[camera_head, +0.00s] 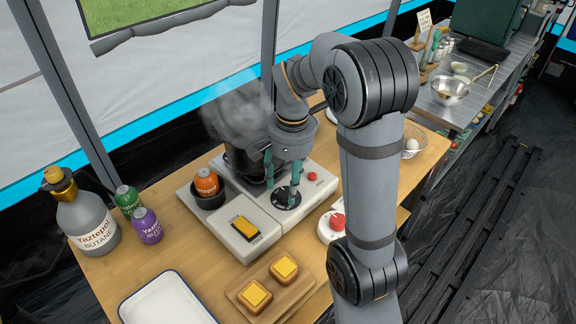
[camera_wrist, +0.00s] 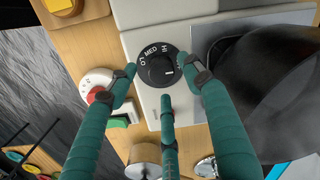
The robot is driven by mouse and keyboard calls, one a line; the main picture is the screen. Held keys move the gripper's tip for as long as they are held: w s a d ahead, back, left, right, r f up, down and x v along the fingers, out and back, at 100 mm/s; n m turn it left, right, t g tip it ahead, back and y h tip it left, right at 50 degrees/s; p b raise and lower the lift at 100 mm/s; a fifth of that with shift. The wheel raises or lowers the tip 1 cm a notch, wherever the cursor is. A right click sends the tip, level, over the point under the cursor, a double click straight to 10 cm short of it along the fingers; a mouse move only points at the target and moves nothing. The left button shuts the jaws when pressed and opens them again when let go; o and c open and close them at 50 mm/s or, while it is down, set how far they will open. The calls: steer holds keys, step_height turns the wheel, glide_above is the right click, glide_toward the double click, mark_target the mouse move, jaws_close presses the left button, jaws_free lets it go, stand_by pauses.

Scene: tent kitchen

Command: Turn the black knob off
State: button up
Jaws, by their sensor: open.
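The black knob (camera_head: 287,198) sits on the light grey stove, with a round dial marked LO, MED and HI. In the wrist view the knob (camera_wrist: 156,69) is near the upper middle, with a small white mark at its lower right. My gripper (camera_head: 281,187) is above the stove with its teal fingers pointing down at the knob. In the wrist view my gripper (camera_wrist: 158,76) is open, one fingertip left of the knob, one right of it and one below. Whether any fingertip touches the knob I cannot tell.
A dark steaming pot (camera_head: 239,158) stands behind my gripper. A white timer with a red top (camera_head: 334,224) is to the right. Buttered bread (camera_head: 283,268) and a white tray (camera_head: 165,302) lie in front.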

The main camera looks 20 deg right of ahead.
mark_target(286, 194)
step_height(286, 194, up, 10)
steer(key=shift+s+d, duration=0.2)
steer(key=shift+f, duration=0.1)
stand_by(0.3)
steer(key=f, duration=1.2)
steer(key=shift+w+a, duration=0.2)
steer(key=shift+a, duration=0.05)
